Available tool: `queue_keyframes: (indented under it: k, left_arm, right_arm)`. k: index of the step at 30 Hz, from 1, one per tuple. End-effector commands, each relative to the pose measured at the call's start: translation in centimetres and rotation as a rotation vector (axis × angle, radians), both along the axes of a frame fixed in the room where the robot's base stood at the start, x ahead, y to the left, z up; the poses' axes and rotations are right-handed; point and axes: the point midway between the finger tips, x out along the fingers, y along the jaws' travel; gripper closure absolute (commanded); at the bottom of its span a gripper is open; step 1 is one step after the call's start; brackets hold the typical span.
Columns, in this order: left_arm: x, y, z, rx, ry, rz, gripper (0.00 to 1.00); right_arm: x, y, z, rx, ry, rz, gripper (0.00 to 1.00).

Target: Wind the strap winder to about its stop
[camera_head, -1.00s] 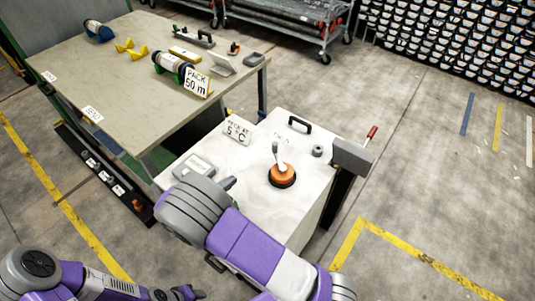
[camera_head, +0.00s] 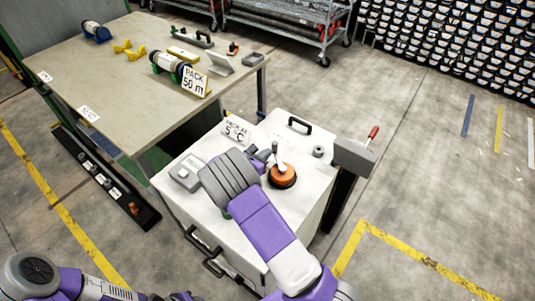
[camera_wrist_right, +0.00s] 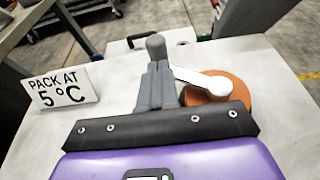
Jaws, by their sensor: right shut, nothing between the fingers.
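The strap winder is an orange drum (camera_head: 283,176) on top of the white cabinet, with a pale crank arm (camera_head: 281,160) and a grey upright knob (camera_head: 275,147). In the right wrist view the drum (camera_wrist_right: 232,92), the white crank arm (camera_wrist_right: 203,82) and the knob (camera_wrist_right: 156,45) show just past my fingers. My right gripper (camera_head: 265,156) is beside the knob, on its left; its fingers (camera_wrist_right: 157,85) are together and empty. They overlap the knob's lower part in the wrist view, so I cannot tell whether they touch. My left gripper (camera_head: 182,297) is partly cut off at the bottom edge.
A "PACK AT 5 °C" sign (camera_head: 236,132), a grey device (camera_head: 187,172), a black handle (camera_head: 300,125) and a small grey cylinder (camera_head: 319,151) are on the cabinet. A grey block with a red lever (camera_head: 354,157) stands at its right. A workbench (camera_head: 105,75) is behind left.

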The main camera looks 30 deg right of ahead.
Motion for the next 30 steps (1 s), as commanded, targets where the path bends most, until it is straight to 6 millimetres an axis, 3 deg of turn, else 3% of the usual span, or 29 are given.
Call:
queue_keyframes:
  k: [4,15,21,30]
  left_arm:
    - [0.0,0.0,-0.2,0.0,0.0,0.0,0.57]
    - [0.0,0.0,-0.2,0.0,0.0,0.0,0.57]
    - [0.0,0.0,-0.1,0.0,0.0,0.0,0.57]
    - [0.0,0.0,-0.1,0.0,0.0,0.0,0.57]
  right_arm:
    - [0.4,-1.0,0.0,0.001,-0.001,0.0,1.0]
    - [0.5,-1.1,0.0,0.001,-0.001,0.0,1.0]
    - [1.0,-2.7,0.1,0.0,-0.001,0.001,1.0]
    - [1.0,-2.6,0.0,0.001,0.0,0.002,1.0]
